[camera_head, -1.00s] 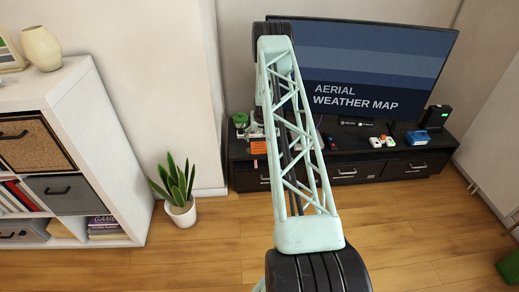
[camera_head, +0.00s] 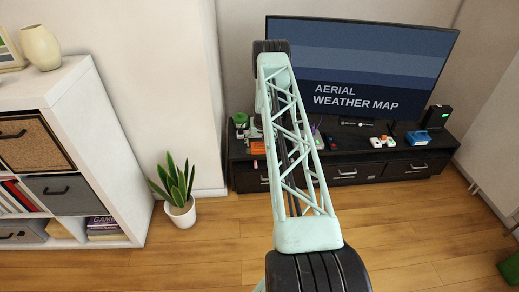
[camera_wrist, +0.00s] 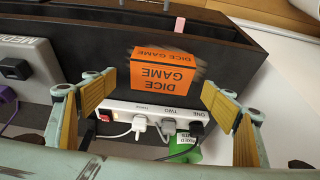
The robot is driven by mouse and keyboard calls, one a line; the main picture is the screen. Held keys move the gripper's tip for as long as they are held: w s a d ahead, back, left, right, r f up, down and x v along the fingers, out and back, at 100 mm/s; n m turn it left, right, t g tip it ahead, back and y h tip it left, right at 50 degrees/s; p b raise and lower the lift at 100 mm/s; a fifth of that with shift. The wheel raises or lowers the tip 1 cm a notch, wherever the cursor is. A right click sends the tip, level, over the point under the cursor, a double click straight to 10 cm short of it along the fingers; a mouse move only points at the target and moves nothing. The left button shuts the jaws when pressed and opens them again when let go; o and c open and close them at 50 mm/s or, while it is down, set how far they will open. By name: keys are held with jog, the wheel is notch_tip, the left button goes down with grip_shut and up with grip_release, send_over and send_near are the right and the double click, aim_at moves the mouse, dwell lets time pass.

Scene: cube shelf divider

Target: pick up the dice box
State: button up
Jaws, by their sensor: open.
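The dice box is a small orange block (camera_wrist: 165,75) marked "DICE GAME", near the middle of the wrist view. It sits on a dark surface. My gripper (camera_wrist: 158,88) is open, with one yellow-padded finger to the left of the box and the other to the right. Neither finger visibly touches the box, and nothing is held. In the head view, a small orange patch (camera_head: 258,147) shows on the black TV stand left of my arm and looks like the same box. My gripper is hidden behind my arm there.
A white power strip (camera_wrist: 150,119) with plugs and cords lies near the box. A grey box (camera_wrist: 25,68) stands left of the left finger. A green item (camera_wrist: 186,150) lies below the strip. The TV (camera_head: 365,70) stands on the black stand (camera_head: 390,158); a potted plant (camera_head: 177,190) is left.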

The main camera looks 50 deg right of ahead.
aim_at(259, 145)
jog(key=shift+f, duration=0.1)
jog(key=shift+b+x, duration=0.65)
jog(key=shift+x, duration=1.85)
jog(key=shift+w, duration=0.15)
jog(key=shift+c, duration=0.5)
jog(key=c, duration=1)
jog(key=shift+o, duration=0.2)
jog(key=shift+d+r, duration=0.1)
jog(key=shift+r, duration=1.75)
jog(key=a, duration=0.1)
jog(key=s+a+p, duration=0.1)
jog(key=a, duration=0.1)
jog(key=s+a, duration=0.1)
jog(key=a, duration=0.1)
jog(key=shift+r+p, duration=0.25)
jog(key=shift+p, duration=0.15)
jog(key=shift+s+a+f+b, duration=0.15)
jog(key=shift+a+f+b, duration=0.05)
jog(key=shift+b, duration=0.75)
jog(key=shift+a+r+b, duration=0.1)
jog(key=shift+b, duration=0.2)
